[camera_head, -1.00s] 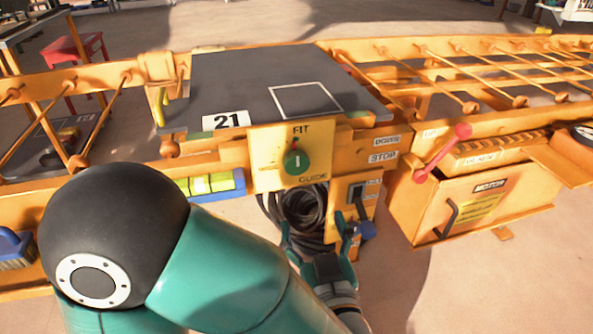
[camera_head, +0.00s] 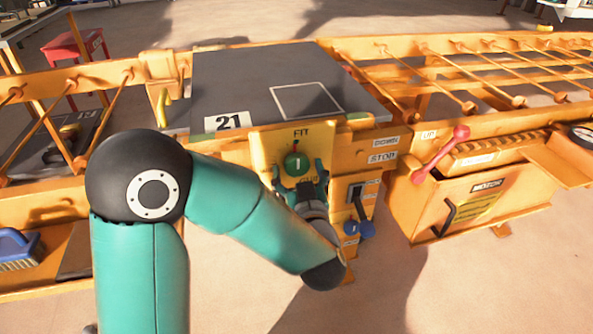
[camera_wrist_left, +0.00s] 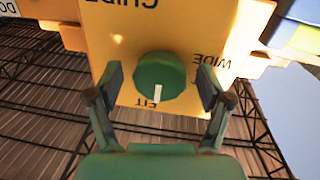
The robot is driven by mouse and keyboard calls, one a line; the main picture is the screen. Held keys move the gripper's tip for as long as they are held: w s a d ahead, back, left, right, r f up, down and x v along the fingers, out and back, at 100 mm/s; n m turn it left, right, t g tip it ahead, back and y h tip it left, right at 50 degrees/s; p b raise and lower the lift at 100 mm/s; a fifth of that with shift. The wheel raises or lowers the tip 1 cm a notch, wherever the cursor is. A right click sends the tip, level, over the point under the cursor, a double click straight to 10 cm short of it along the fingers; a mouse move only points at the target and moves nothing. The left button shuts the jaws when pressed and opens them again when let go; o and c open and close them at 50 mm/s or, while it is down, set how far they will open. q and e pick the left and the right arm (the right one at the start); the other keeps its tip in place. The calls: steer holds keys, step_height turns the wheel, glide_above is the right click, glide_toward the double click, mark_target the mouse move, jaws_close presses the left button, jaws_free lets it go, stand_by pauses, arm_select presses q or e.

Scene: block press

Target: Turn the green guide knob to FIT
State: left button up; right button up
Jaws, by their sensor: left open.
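The green guide knob (camera_head: 297,163) sits on a yellow panel (camera_head: 262,150) on the front of the orange press. Its white mark points up at the FIT label (camera_head: 301,133). In the left wrist view the panel is upside down; the knob (camera_wrist_left: 160,77) has its mark pointing down at FIT (camera_wrist_left: 154,103), with WIDE (camera_wrist_left: 210,60) off to the right. My left gripper (camera_head: 299,178) is open, its fingers on either side of the knob. In the wrist view the fingers (camera_wrist_left: 160,86) show gaps to the knob. My right gripper is not in view.
A switch lever (camera_head: 357,201) with blue knobs is right of the panel. A red-handled lever (camera_head: 441,152) and the motor box (camera_head: 475,203) stand further right. The dark plate marked 21 (camera_head: 245,85) lies above. A blue brush (camera_head: 17,248) is at the left.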

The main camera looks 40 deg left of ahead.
arm_select(q)
steer(key=c, duration=1.2)
steer(key=shift+o, duration=0.2)
steer(key=shift+r+m+p, duration=0.15)
steer(key=shift+m+p, duration=0.45)
steer(key=shift+p, duration=0.2)
steer(key=o, duration=1.2)
steer(key=shift+c, duration=0.2)
steer(key=v, duration=1.1)
steer(key=shift+s+d, duration=0.25)
steer(key=shift+d, duration=0.05)
